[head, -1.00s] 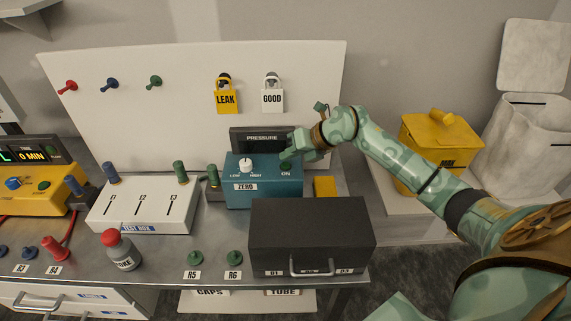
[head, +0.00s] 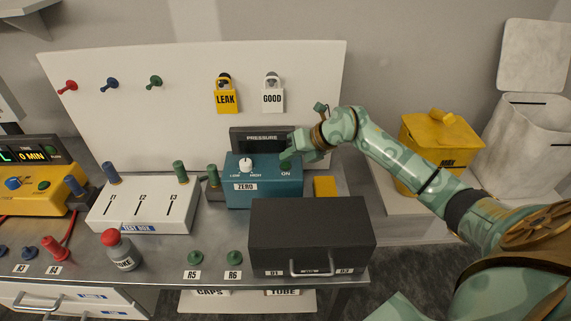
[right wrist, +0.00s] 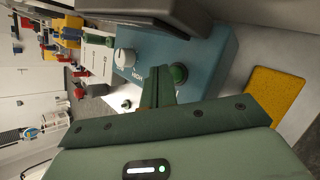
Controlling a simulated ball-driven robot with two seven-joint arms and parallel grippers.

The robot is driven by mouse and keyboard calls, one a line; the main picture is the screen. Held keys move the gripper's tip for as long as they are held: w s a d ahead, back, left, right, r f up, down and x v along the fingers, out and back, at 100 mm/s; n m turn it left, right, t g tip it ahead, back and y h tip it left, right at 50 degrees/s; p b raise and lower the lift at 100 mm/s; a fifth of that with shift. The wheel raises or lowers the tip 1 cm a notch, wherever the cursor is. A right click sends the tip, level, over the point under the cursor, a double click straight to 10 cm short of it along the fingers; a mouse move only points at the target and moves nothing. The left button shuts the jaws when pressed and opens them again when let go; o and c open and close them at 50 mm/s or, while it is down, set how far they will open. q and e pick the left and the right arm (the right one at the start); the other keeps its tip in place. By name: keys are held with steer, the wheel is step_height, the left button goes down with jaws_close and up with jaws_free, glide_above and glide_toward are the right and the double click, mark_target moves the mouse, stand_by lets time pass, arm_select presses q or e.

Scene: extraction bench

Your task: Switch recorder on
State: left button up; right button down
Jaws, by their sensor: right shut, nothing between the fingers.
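The recorder is a teal box (head: 262,193) with a white LOW/HIGH knob (head: 246,165), a ZERO label and an ON label. A dark PRESSURE panel (head: 262,138) stands behind it. My right gripper (head: 288,162) is shut and empty, over the ON corner of the box, and hides part of that corner. In the right wrist view, the teal box (right wrist: 200,50) carries a round green button (right wrist: 178,74). The shut fingertips (right wrist: 160,80) are right beside this button; I cannot tell whether they touch it. My left gripper is not in view.
A yellow block (head: 325,186) lies right of the recorder. A dark case (head: 311,228) with a handle stands in front. A white test box (head: 143,212) is to the left. LEAK (head: 227,97) and GOOD (head: 272,99) tags hang on the board behind.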

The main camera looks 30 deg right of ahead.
mark_target(289, 166)
steer(key=shift+f, duration=0.35)
steer(key=shift+f, duration=0.45)
stand_by(0.4)
steer(key=shift+r, duration=0.1)
steer(key=shift+r+p, duration=0.55)
steer(key=shift+r, duration=0.25)
step_height(289, 166, up, 5)
steer(key=p, duration=0.4)
stand_by(0.4)
stand_by(0.5)
